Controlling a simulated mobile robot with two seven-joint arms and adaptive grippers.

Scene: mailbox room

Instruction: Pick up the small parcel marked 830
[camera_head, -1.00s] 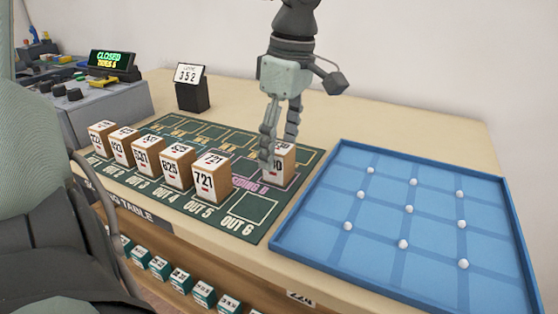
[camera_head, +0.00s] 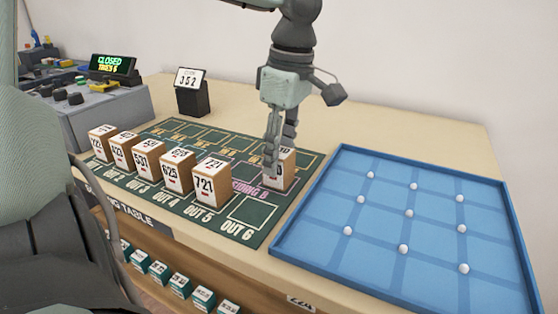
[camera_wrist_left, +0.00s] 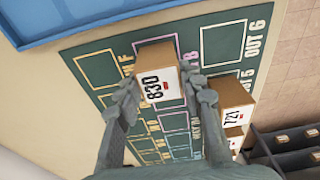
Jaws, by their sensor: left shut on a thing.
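The small parcel marked 830 (camera_wrist_left: 157,84) is a brown box with a white label, between the fingers of my left gripper (camera_wrist_left: 163,96) in the left wrist view. In the head view the parcel (camera_head: 284,172) is partly hidden behind a finger. It stands upright at the SIDING B place on the green mat (camera_head: 246,230). I cannot tell whether it touches the mat. My left gripper (camera_head: 279,163) points down from above and is shut on it. My right gripper is not in view.
Parcel 721 (camera_head: 205,186) stands close by, at the end of a row of several parcels on the mat. A blue tray (camera_head: 318,196) with white balls lies to the right. A black stand with a 352 card (camera_head: 189,77) is behind. The OUT 6 place is empty.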

